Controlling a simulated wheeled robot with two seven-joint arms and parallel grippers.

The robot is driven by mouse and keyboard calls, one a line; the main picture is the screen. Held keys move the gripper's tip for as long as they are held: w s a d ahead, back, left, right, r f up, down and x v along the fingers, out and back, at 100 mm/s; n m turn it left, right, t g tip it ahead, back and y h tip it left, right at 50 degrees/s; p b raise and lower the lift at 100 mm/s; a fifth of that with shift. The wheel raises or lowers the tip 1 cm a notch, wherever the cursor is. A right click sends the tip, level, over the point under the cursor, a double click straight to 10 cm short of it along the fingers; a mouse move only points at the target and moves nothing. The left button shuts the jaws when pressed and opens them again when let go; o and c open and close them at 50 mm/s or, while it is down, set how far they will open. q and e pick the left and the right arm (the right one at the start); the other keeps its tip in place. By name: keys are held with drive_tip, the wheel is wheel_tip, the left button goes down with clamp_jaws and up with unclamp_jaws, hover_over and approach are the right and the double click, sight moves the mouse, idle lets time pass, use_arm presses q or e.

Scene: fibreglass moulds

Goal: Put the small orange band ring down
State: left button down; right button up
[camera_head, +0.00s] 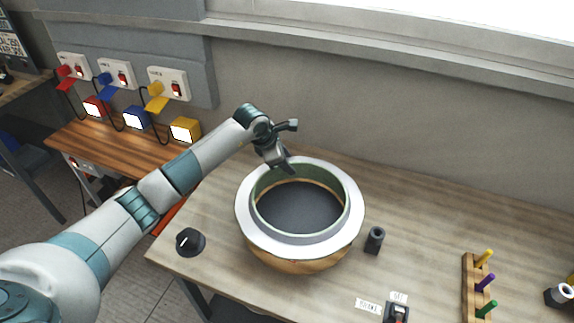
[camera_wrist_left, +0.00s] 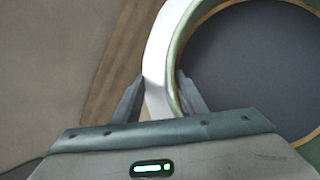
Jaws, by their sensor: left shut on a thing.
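In the left wrist view the fingers (camera_wrist_left: 158,100) stand on either side of the white and green rim (camera_wrist_left: 161,62). A round wooden body (camera_head: 300,264) shows under the ring; I cannot tell whether they touch. The inside looks dark grey. My right gripper is not in view.
A black knob (camera_head: 190,242) is at the table's left front. The wall is behind; the back right table is clear.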

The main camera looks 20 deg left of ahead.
use_arm(q)
drive_tip(key=shift+f+p, duration=0.3)
drive_tip(key=shift+f, duration=0.75)
drive_tip(key=c, duration=1.1)
unclamp_jaws()
drive_tip(key=shift+f, duration=0.1)
drive_tip(key=shift+b+v, duration=0.45)
drive_tip(key=shift+v, duration=0.3)
drive_tip(key=b+v, duration=0.3)
drive_tip(key=v, duration=0.6)
drive_tip(key=shift+s+b, duration=0.1)
drive_tip(key=shift+b, duration=0.3)
drive_tip(key=shift+v, duration=0.8)
